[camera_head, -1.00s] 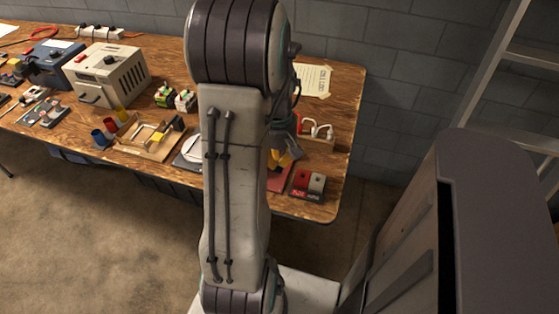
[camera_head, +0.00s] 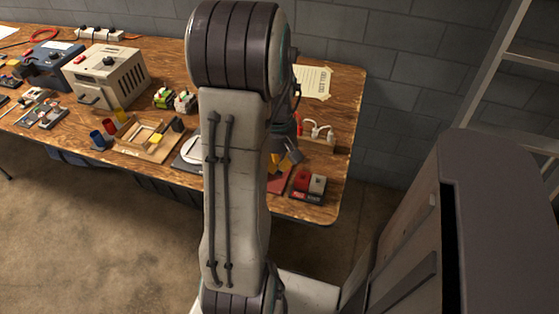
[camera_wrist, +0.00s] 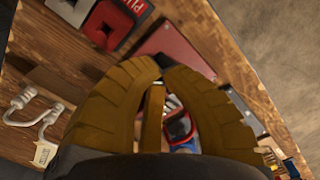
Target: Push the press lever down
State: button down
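My gripper (camera_wrist: 162,66) has two curved yellow fingers whose tips come together over the table in the wrist view. A narrow yellowish bar (camera_wrist: 152,118) shows between the fingers; I cannot tell whether it is the press lever or a part of the gripper. A flat dark red plate (camera_wrist: 185,42) lies just beyond the tips. It also shows in the head view (camera_head: 279,183), beside my arm. I cannot clearly make out the press or its lever. In the head view my arm covers much of that spot, and only a little of the yellow fingers shows.
A red and grey block (camera_head: 309,184) stands near the table's right front corner, close to the gripper. White hooked plugs (camera_head: 318,130) are behind it. Left of my arm are a wooden tray (camera_head: 147,151), green-topped blocks (camera_head: 175,99) and a beige box (camera_head: 105,78).

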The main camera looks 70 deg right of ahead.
jog(key=shift+f+b, duration=1.3)
jog(key=shift+f, duration=0.4)
dwell(0.4)
jog(key=shift+r, duration=0.2)
jog(key=shift+r+p, duration=4.05)
jog(key=shift+r, duration=0.75)
